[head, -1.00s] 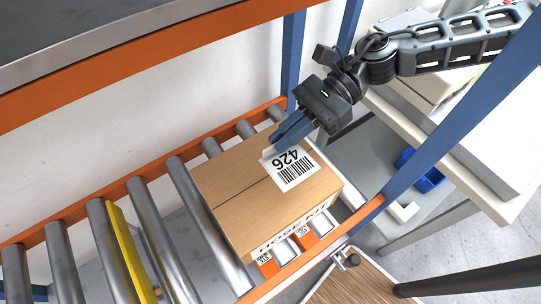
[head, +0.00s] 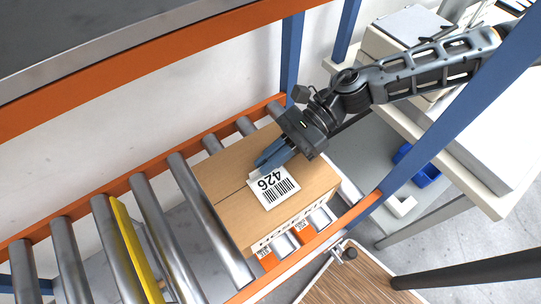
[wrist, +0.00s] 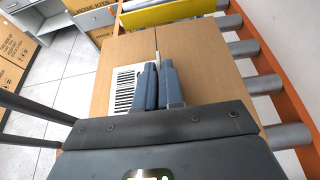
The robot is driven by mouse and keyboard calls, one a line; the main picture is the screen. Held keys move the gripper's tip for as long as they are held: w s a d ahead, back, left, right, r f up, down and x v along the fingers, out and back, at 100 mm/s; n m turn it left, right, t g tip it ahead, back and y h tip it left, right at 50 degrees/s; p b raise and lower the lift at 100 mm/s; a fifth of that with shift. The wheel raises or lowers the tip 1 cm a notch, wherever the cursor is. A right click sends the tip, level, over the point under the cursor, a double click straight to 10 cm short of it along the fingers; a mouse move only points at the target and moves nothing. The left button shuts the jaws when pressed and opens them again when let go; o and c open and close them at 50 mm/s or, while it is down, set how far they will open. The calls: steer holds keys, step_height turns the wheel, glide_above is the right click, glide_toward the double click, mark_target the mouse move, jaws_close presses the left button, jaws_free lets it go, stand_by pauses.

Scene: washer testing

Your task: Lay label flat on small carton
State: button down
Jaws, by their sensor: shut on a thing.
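The small carton (head: 226,178) is a brown cardboard box with a centre seam, resting on the roller conveyor. The white label (head: 272,187), printed with a barcode and "426", is over the carton's top face. It also shows in the wrist view (wrist: 124,92), left of the blue fingers. My gripper (head: 266,160) is shut on the label's upper edge, just over the carton's top. In the wrist view, the fingertips (wrist: 158,75) hide part of the label's edge. I cannot tell whether the label touches the carton all over.
The conveyor has steel rollers (head: 152,212), a yellow strip (head: 134,250) and orange side rails (head: 140,182). A blue upright (head: 440,130) stands right of the carton. A white bench (head: 480,150) and a blue bin (head: 420,170) are at the right.

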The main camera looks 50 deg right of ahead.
steer(key=c, duration=1.3)
jaws_free()
steer(key=shift+o, duration=0.2)
steer(key=b+v, duration=0.2)
steer(key=v, duration=0.9)
steer(key=shift+s+d+r+b, duration=0.15)
steer(key=shift+d+r+b, duration=0.15)
steer(key=shift+d, duration=0.15)
steer(key=shift+f, duration=0.1)
